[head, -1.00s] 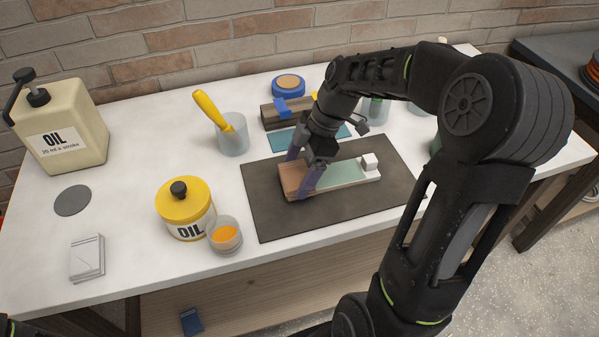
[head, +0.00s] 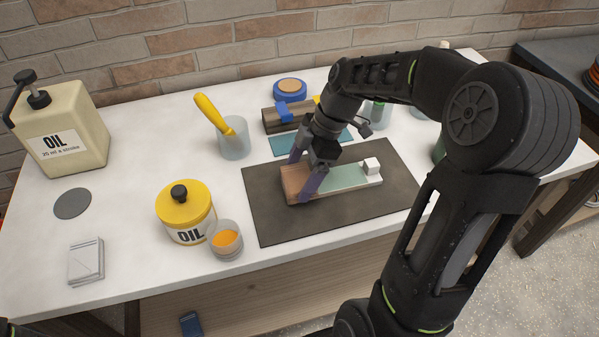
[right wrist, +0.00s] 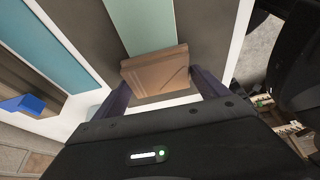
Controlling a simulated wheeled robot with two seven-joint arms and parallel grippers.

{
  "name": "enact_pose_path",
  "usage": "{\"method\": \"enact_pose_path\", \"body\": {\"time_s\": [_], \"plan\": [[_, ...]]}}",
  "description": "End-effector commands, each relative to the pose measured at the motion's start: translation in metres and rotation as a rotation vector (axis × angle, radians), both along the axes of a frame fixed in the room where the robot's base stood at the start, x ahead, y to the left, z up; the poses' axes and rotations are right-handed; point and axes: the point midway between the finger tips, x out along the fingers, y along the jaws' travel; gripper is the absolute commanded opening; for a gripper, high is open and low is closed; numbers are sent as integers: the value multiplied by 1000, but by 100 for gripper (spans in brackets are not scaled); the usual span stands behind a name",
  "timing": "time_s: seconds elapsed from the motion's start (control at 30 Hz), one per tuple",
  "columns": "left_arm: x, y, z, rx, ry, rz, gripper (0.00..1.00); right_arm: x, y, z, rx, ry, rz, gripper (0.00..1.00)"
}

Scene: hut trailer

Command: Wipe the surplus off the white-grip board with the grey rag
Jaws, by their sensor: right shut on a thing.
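The white-grip board lies on a dark mat (head: 262,220), with a green face (head: 345,177) and a white block grip (head: 371,166) at its right end. My right gripper (head: 304,177) is over the board's left end, its purple fingers on either side of a flat brown pad (right wrist: 155,72). In the right wrist view the pad sits at the end of the green strip (right wrist: 142,25), shut between the fingers. It looks brown, not grey. A folded grey square with crease lines (head: 86,261) lies at the table's front left. My left gripper is out of view.
A yellow-lidded oil tin (head: 185,212) and a small cup of orange stuff (head: 226,239) stand left of the mat. A glass with a yellow-handled tool (head: 234,143), a teal sheet (head: 285,145) and a dark wood block (head: 279,118) are behind. An oil jug (head: 62,130) stands back left.

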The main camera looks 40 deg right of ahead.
Motion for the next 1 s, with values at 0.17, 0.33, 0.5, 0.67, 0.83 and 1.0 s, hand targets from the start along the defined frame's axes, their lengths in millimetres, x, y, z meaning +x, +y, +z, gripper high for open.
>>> {"method": "enact_pose_path", "body": {"time_s": [0.17, 0.33, 0.5, 0.67, 0.83, 1.0], "plan": [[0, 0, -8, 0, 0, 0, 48, -5, -15, -4, -1, -2, -4, 52], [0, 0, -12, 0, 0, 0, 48, -10, -27, -5, -1, 1, -2, 52], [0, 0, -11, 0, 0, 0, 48, -11, -28, -5, -1, 2, -1, 52], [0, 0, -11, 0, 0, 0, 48, -12, -29, -6, -2, 4, -1, 52], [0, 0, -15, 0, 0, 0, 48, -16, -41, -6, -3, 4, -4, 52], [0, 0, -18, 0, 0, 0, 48, -22, -55, -5, -3, 4, -4, 52]]}}
